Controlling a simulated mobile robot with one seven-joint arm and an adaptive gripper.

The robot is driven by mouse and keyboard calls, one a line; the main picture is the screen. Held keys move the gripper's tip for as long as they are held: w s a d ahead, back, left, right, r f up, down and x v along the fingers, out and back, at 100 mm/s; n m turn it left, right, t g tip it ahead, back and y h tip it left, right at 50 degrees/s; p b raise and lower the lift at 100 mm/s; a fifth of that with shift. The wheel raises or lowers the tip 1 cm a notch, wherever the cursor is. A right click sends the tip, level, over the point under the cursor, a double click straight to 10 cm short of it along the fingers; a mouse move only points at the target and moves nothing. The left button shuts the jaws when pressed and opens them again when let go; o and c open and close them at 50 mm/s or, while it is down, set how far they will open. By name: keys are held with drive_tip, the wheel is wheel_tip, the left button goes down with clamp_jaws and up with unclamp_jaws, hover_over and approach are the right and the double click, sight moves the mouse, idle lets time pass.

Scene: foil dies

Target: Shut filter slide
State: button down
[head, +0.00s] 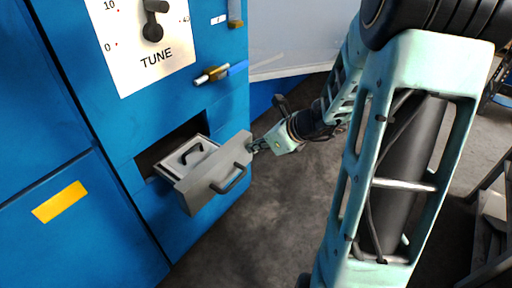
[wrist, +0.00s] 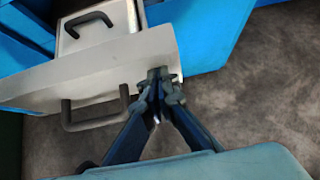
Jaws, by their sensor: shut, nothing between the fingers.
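The filter slide (head: 212,177) is a grey drawer with a dark handle on its front plate, standing partly pulled out of a slot in the blue cabinet. In the wrist view its grey front plate (wrist: 60,75) fills the upper left, with the dark front handle (wrist: 95,112) below. My gripper (head: 254,147) is shut and empty, at the upper right end of the front plate. In the wrist view the closed fingertips (wrist: 160,76) overlap the plate's right end, to the right of the handle; whether they touch it I cannot tell.
The blue cabinet (head: 95,215) carries a TUNE dial (head: 150,40) above the slot. A brass-coloured latch (head: 212,75) sticks out to the right of the dial. The grey floor in front is clear. A grey frame (head: 490,215) stands at the far right.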

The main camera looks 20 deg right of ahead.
drive_tip(key=w+a+p, duration=0.1)
drive_tip(key=w+a, duration=0.3)
drive_tip(key=w, duration=0.1)
drive_tip(key=w+a+p, duration=0.1)
drive_tip(key=w+a, duration=0.2)
drive_tip(key=w, duration=0.2)
drive_tip(key=w+a+p, duration=0.1)
drive_tip(key=w+a, duration=0.3)
drive_tip(key=w, duration=0.1)
drive_tip(key=shift+w+a+r+p, duration=0.15)
drive_tip(key=shift+w+a+p, duration=0.15)
drive_tip(key=shift+w, duration=0.1)
drive_tip(key=shift+r, duration=0.1)
